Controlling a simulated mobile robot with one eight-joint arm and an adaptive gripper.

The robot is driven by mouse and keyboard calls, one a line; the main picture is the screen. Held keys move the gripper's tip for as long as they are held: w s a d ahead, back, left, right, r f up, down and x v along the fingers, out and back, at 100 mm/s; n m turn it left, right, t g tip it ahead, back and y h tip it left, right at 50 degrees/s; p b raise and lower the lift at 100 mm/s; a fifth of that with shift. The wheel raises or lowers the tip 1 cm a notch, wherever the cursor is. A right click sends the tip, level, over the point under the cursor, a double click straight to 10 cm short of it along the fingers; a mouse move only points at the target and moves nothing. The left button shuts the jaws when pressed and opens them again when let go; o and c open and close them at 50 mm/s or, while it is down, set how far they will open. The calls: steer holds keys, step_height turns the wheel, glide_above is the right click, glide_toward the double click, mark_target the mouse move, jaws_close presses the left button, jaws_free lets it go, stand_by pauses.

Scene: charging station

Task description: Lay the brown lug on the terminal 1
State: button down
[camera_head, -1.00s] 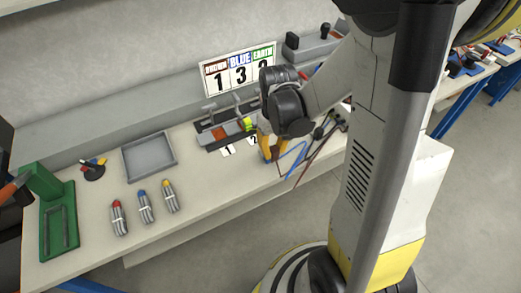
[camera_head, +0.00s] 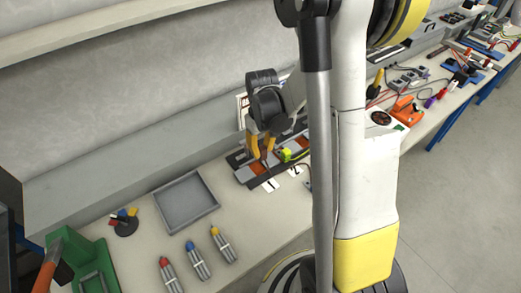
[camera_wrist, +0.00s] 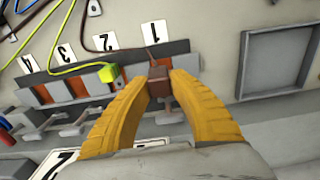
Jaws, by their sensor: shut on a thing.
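The brown lug (camera_wrist: 160,88) is between the two yellow fingers of my gripper (camera_wrist: 160,94), which are shut on it. A thin dark wire runs from the lug past the label 1. The terminal block (camera_wrist: 30,118) has orange-brown seats and grey levers. The lug is over the block's end at terminal 1, in line with the label 1 (camera_wrist: 155,32); I cannot tell whether it touches the seat. In the head view my gripper (camera_head: 263,158) points down at the block's left end (camera_head: 243,176), and its fingers hide the lug.
A yellow-green lug (camera_wrist: 108,73) sits at terminal 2, close beside my finger. An empty grey tray (camera_head: 187,203) lies left of the block. Several grey cylinders with coloured tips (camera_head: 197,260) and a green stand (camera_head: 88,265) are nearer the front left. Bench between is clear.

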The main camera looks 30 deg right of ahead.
mark_target(261, 147)
steer(key=shift+f+b, duration=0.15)
steer(key=shift+b, duration=0.15)
step_height(261, 147, down, 6)
steer(key=b, duration=0.5)
steer(key=shift+r, duration=0.25)
steer(key=shift+f+b, duration=1.65)
steer(key=shift+b, duration=0.2)
stand_by(1.3)
steer(key=c, duration=1.2)
jaws_free()
step_height(261, 147, up, 12)
steer(key=shift+r, duration=0.1)
steer(key=shift+a, duration=0.1)
